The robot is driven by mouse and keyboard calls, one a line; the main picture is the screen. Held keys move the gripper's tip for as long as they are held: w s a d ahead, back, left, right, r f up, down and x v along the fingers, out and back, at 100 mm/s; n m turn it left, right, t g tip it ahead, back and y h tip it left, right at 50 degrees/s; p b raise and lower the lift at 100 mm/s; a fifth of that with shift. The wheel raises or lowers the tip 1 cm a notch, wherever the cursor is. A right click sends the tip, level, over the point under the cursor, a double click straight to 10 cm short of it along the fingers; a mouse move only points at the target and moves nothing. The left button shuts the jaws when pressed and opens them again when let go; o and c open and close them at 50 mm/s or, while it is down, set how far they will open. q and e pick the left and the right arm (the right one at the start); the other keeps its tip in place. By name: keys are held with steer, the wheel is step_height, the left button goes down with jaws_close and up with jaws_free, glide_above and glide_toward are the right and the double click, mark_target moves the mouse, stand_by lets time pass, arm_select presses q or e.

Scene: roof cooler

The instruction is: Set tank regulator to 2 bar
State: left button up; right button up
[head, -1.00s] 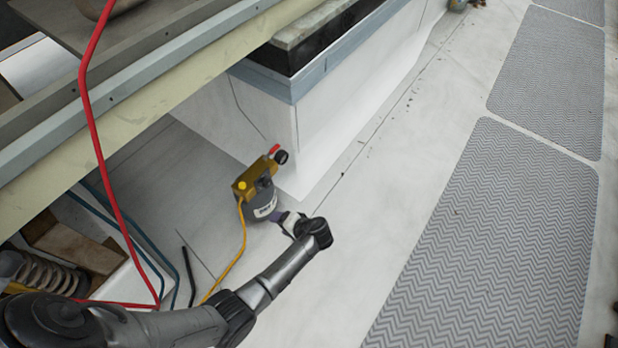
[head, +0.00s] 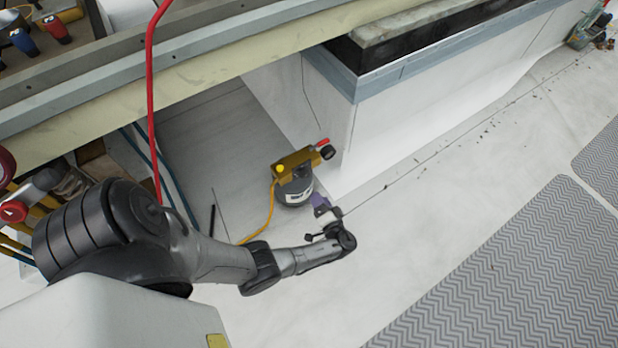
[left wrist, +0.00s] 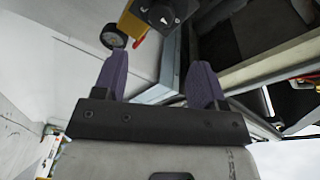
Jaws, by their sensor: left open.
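The tank (head: 296,192) is a small dark grey unit with a white label, standing on the white roof beside a white box wall. On top sits a brass-yellow regulator block (head: 292,160) with a yellow button, a red part and a black round gauge (head: 327,152). My left gripper (head: 321,203) is just to the lower right of the tank, with purple fingers. In the left wrist view its fingers (left wrist: 160,63) are apart with nothing between them. My right gripper is not seen.
A yellow hose (head: 267,216) runs from the tank toward my arm. The white roof right of the gripper is clear up to grey ribbed mats (head: 520,265).

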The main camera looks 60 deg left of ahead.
mark_target(305, 176)
arm_select(q)
steer(key=a+b, duration=0.1)
steer(key=a, duration=0.7)
steer(key=shift+a+f, duration=0.15)
steer(key=shift+a, duration=0.1)
steer(key=shift+w+a+b, duration=0.2)
steer(key=shift+a+b, duration=0.2)
steer(key=shift+a, duration=0.2)
steer(key=shift+s+a, duration=0.15)
steer(key=shift+a, duration=0.05)
steer(key=c, duration=0.9)
